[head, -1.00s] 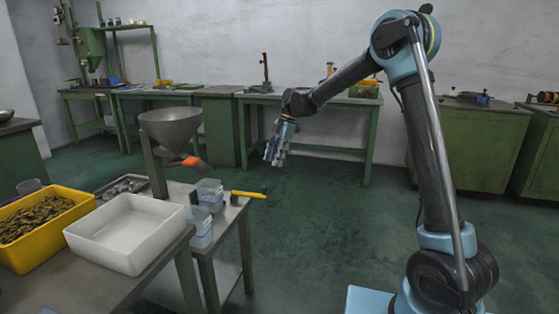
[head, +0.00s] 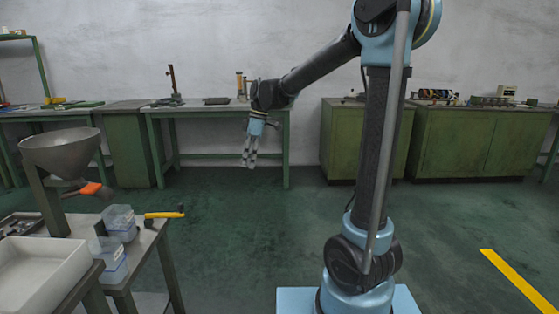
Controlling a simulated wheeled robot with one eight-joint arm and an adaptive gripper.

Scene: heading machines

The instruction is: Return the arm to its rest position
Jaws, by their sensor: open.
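My gripper (head: 249,163) hangs at the end of my raised, bent arm (head: 376,150), left of the arm's upright link. Its fingers point down and are apart, with nothing between them. It is in open air, with the green floor and the far workbench behind it. No object touches it.
A work table at the lower left carries a white tray (head: 42,272), a metal funnel (head: 61,152), clear containers (head: 119,221) and a yellow-handled tool (head: 164,214). A green bench (head: 220,110) and cabinets (head: 470,147) line the wall. The floor (head: 230,250) between is clear.

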